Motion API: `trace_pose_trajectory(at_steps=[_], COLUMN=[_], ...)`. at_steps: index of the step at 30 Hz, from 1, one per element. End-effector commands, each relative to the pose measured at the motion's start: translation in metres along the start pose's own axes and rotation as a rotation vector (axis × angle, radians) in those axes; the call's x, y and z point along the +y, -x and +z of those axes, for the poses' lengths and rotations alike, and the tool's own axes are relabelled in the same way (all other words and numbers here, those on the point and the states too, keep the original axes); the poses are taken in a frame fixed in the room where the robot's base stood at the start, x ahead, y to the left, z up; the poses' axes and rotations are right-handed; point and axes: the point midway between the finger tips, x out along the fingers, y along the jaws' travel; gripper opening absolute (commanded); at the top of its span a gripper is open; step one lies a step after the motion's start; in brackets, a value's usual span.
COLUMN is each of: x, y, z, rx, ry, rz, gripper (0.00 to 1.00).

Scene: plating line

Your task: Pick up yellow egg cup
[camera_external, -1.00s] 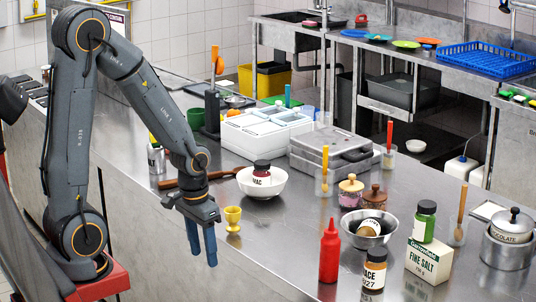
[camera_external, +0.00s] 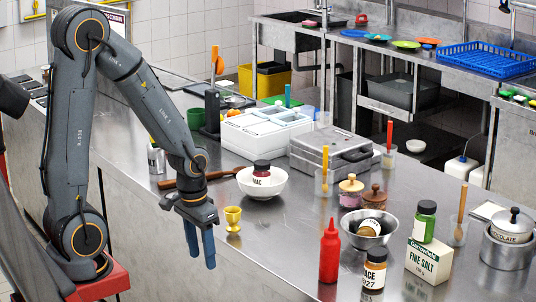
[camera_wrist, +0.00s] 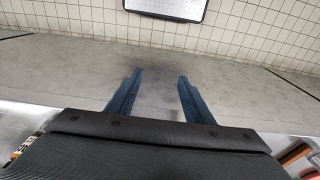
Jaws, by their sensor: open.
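The yellow egg cup (camera_external: 233,219) stands upright on the steel counter (camera_external: 285,240), near its front edge, in the external view. My gripper (camera_external: 202,249) points downward just left of the cup and nearer the camera, apart from it. Its blue fingers are open. In the wrist view my gripper (camera_wrist: 157,92) shows its two fingers spread with nothing between them. The egg cup does not show in the wrist view.
A white bowl (camera_external: 272,192) holding a jar stands behind the cup, with a brown-handled pan or utensil (camera_external: 190,182) beside it. A red squeeze bottle (camera_external: 329,255) stands to the right. The counter between cup and bottle is clear.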

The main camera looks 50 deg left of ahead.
Motion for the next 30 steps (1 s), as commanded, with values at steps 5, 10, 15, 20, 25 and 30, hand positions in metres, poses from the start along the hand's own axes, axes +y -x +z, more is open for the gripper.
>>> trace_pose_trajectory(at_steps=[5,10,15,20,25,30], x=[0.000,0.000,0.000,0.000,-0.010,-0.039], y=[0.000,0.000,0.000,0.000,0.006,0.022], z=[0.000,0.000,0.000,-0.001,-0.025,-0.085], rx=[0.000,0.000,0.000,0.000,-0.003,-0.007], ry=[0.000,0.000,0.000,0.003,0.135,0.499], rz=[0.000,0.000,0.000,0.000,-0.010,-0.041], gripper=[0.47,0.49,0.57,0.57,0.57,0.57])
